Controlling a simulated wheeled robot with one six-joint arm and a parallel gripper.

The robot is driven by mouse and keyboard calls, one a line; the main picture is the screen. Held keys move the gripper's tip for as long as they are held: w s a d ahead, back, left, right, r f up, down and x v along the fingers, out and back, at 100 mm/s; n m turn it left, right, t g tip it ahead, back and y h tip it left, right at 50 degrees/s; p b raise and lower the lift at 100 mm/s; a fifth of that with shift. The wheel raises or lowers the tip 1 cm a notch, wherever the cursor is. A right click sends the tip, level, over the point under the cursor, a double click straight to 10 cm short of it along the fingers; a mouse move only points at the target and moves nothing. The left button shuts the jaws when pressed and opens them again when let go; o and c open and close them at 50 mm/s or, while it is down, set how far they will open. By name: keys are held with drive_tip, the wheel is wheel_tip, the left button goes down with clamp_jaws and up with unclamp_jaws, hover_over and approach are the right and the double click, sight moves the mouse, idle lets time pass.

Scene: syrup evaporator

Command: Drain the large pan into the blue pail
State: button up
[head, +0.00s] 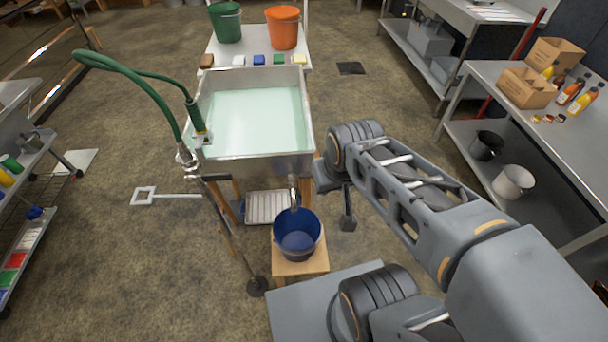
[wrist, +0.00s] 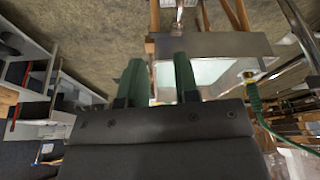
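The large pan (head: 204,100) is a metal box holding pale green liquid. It also shows in the wrist view (wrist: 225,45). A metal outlet (head: 293,190) comes off its near side and shows at the top of the wrist view (wrist: 180,12). The blue pail (head: 311,222) stands upright on a wooden stool (head: 287,268) below the outlet. I cannot make out a stream or the pail's contents. My gripper (wrist: 157,64) is open, with nothing seen between its two green fingers. In the head view its body is by the pan's near right corner; the fingertips are not clear.
A green hose (head: 130,70) arches over the pan's left side. Green (head: 226,22) and orange (head: 283,28) buckets stand on a table behind. A bench with bottles (head: 572,92) is at right, a shelf rack (head: 25,250) at left. Floor left of the pan is mostly clear.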

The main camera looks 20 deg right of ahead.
drive_tip(key=shift+o, duration=0.7)
drive_tip(key=shift+f, duration=0.1)
drive_tip(key=shift+o, duration=1.2)
drive_tip(key=w+d+f+m+g+b, duration=0.2)
drive_tip(key=d+f+b, duration=0.2)
drive_tip(key=f, duration=0.6)
drive_tip(key=shift+d+g+b, duration=0.25)
drive_tip(key=shift+g+b, duration=0.1)
drive_tip(key=shift+g, duration=0.05)
drive_tip(key=w+d+f+m+g+y+b, duration=0.1)
drive_tip(key=w+d+f+m+y+b, duration=0.1)
drive_tip(key=w+f+m+y+b, duration=0.3)
drive_tip(key=w+d+f+m+y, duration=0.1)
drive_tip(key=w+d+f+m, duration=0.15)
drive_tip(key=f, duration=0.55)
drive_tip(key=w+d+f+m+g+y+b, duration=0.1)
drive_tip(key=w+d+f+m+y+b, duration=0.1)
drive_tip(key=w+f+m+y+b, duration=0.3)
drive_tip(key=m+t+y+p, duration=0.1)
drive_tip(key=m+t+y, duration=0.3)
drive_tip(key=m+y, duration=0.25)
approach(300, 176)
drive_tip(key=shift+n, duration=0.5)
drive_tip(key=a, duration=0.2)
drive_tip(key=w+a, duration=0.1)
drive_tip(key=a, duration=0.3)
drive_tip(key=shift+w+a+f, duration=0.2)
drive_tip(key=shift+a+f, duration=0.1)
drive_tip(key=shift+a, duration=0.1)
drive_tip(key=shift+c, duration=0.3)
